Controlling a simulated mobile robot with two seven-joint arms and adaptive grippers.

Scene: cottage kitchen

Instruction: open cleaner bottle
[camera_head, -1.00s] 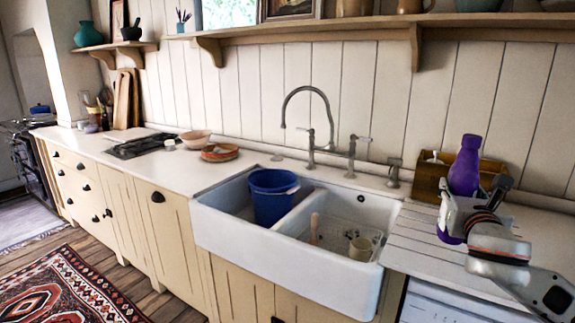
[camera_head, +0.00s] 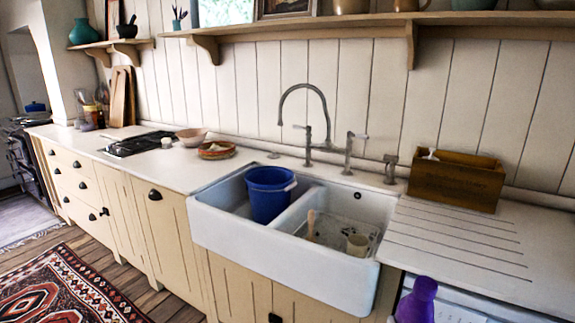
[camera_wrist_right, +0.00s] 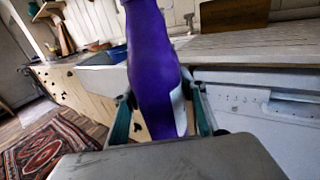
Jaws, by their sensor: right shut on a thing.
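The purple cleaner bottle (camera_head: 418,300) shows at the bottom edge of the head view, in front of the counter and white appliance. Only its upper part shows there. In the right wrist view the bottle (camera_wrist_right: 155,70) stands roughly upright between the fingers, its top cut off by the frame edge and a pale label patch on its side. My right gripper (camera_wrist_right: 160,112) is shut on the bottle, one finger on each side. Whether its cap is on cannot be told. My left gripper is not in view.
A wooden caddy (camera_head: 456,180) stands at the back of the grooved drainboard (camera_head: 455,235), which is otherwise clear. The white double sink (camera_head: 280,270) holds a blue bucket (camera_head: 270,195), a cup (camera_head: 358,245) and a wooden-handled tool. A white appliance (camera_wrist_right: 262,115) sits under the counter.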

